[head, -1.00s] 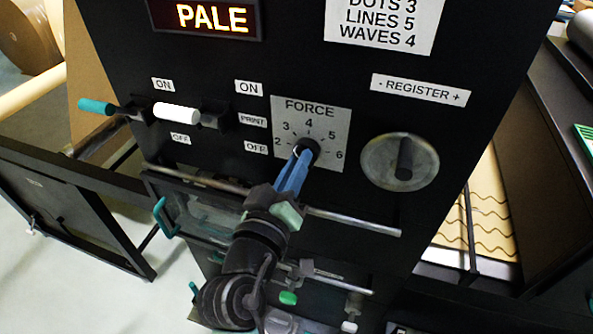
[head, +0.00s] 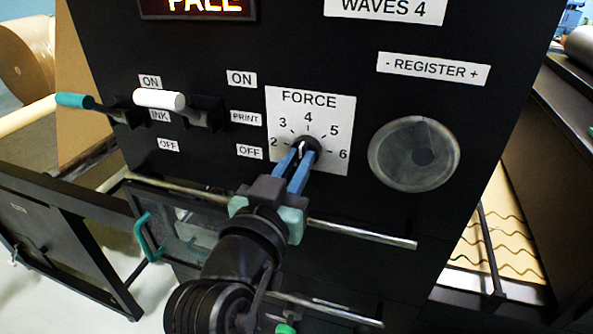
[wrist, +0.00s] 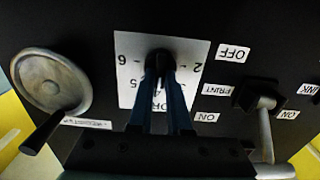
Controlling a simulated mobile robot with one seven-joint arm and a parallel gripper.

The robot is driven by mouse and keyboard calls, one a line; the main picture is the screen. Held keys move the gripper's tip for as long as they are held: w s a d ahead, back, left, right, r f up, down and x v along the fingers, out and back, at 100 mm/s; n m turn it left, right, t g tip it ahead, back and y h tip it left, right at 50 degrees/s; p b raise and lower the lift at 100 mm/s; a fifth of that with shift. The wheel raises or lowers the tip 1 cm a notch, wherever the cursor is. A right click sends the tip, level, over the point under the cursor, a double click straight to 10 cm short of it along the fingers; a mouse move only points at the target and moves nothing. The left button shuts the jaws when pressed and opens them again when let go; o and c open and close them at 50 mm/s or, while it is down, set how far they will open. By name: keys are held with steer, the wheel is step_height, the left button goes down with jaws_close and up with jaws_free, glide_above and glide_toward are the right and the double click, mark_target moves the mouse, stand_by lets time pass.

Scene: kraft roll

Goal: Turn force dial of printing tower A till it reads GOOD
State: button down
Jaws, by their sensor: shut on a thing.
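The force dial (head: 308,146) is a small dark knob on a white plate marked FORCE (head: 338,112), with numbers 2 to 6. A small white mark shows on the knob, but the fingers partly hide it and I cannot read its number. My gripper (head: 299,160), with blue fingers, is shut on the knob from below. In the wrist view the fingers (wrist: 162,82) sit on both sides of the knob (wrist: 158,62). The lit display (head: 203,4) at the top is cut off by the frame edge; its visible letters match PALE.
A round metal register wheel (head: 413,153) is right of the dial. A teal-handled ink lever (head: 75,100) and a white-handled print lever (head: 158,99) stick out at left. A metal rail (head: 362,233) runs across the panel below the dial, close to my gripper.

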stand_by(0.4)
steer(key=c, duration=0.9)
jaws_free()
steer(key=shift+o, duration=0.2)
steer(key=shift+s+a+b, duration=0.2)
steer(key=shift+s+b, duration=0.1)
steer(key=shift+s, duration=0.2)
steer(key=p+v, duration=0.1)
steer(key=v, duration=1.1)
